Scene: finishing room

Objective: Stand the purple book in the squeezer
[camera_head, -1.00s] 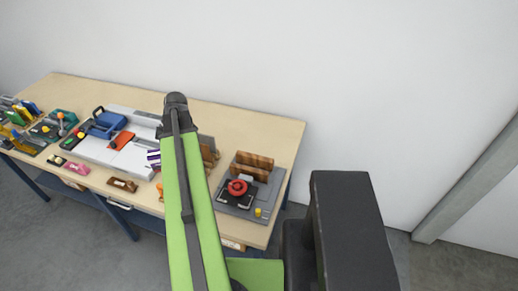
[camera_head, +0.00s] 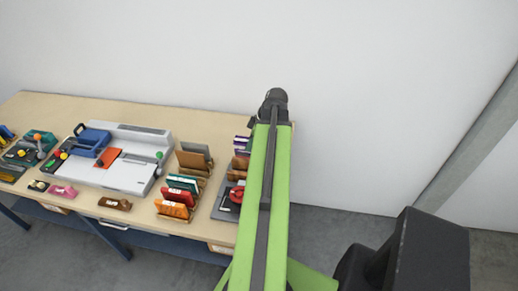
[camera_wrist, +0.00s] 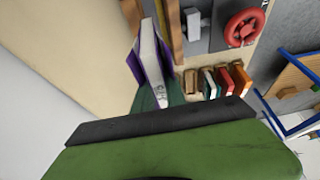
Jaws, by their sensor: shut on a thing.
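The purple book (camera_wrist: 150,55), with white pages, is in my gripper (camera_wrist: 157,96) in the wrist view. A bit of the book shows left of my arm's end in the head view (camera_head: 242,144). My dark green fingers are shut on the book's near end. The squeezer (camera_head: 222,206) is a grey base with wooden jaws (camera_head: 240,164) and a red handwheel (camera_head: 236,194). My arm hides its right part. In the wrist view the squeezer's base (camera_wrist: 205,38) and wheel (camera_wrist: 245,27) lie right of the book. The book is beside a wooden jaw (camera_wrist: 175,32); I cannot tell whether they touch.
A rack of several books (camera_head: 176,211) and brown boards (camera_head: 192,160) stand left of the squeezer. A white binding machine (camera_head: 126,176) with a blue handle is further left. The wall (camera_head: 400,90) is behind the table (camera_head: 60,110).

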